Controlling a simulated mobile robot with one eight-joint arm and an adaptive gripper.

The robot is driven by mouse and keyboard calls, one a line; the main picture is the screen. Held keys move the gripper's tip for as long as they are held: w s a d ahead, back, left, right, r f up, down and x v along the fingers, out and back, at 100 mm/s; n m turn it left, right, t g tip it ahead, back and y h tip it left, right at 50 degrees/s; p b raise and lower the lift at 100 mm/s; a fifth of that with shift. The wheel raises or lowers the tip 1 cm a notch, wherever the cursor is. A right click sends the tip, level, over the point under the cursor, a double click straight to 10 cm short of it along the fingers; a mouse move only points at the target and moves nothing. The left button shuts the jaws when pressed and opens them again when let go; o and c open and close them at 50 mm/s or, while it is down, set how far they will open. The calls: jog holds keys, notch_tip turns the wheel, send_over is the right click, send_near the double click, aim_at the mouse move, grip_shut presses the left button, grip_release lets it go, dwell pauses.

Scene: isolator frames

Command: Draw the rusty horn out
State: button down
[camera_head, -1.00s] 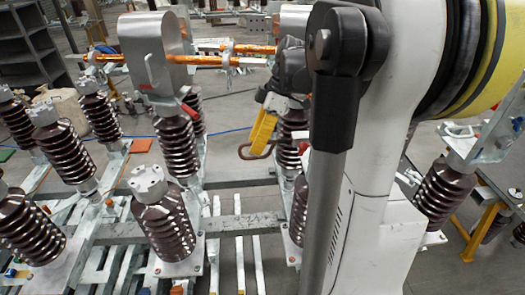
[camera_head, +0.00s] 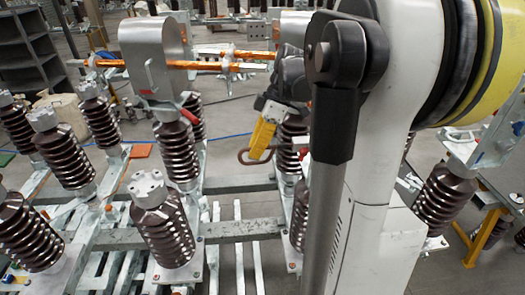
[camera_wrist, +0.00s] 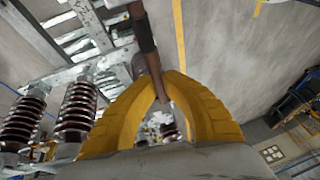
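The rusty horn (camera_head: 247,158) is a thin brown hooked rod at the tips of my gripper's yellow fingers in the head view. My gripper (camera_head: 259,150) points downward, left of my arm. In the wrist view the brown horn (camera_wrist: 145,35) runs between the yellow fingers (camera_wrist: 162,85), which close around it. The fingers appear shut on the horn. The horn's far end passes near grey metal framework at the top of the wrist view; whether it still touches a mount cannot be told.
Ribbed brown insulators (camera_head: 160,230) on galvanised rails stand left of and below my gripper. A metal housing (camera_head: 152,60) with an orange bar (camera_head: 205,66) stands behind left. More insulators (camera_head: 296,140) stand close beside the gripper. Grey floor shows between frames.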

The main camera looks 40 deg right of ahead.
jog(key=shift+a, duration=0.1)
jog(key=shift+w+a+f+b, duration=0.15)
jog(key=shift+w+a+b, duration=0.05)
jog(key=shift+w+a, duration=0.85)
jog(key=shift+w+a+f+b, duration=0.1)
jog(key=shift+w+a+b, duration=0.1)
jog(key=shift+w+a, duration=0.85)
jog(key=shift+s+a, duration=0.15)
jog(key=shift+s, duration=0.05)
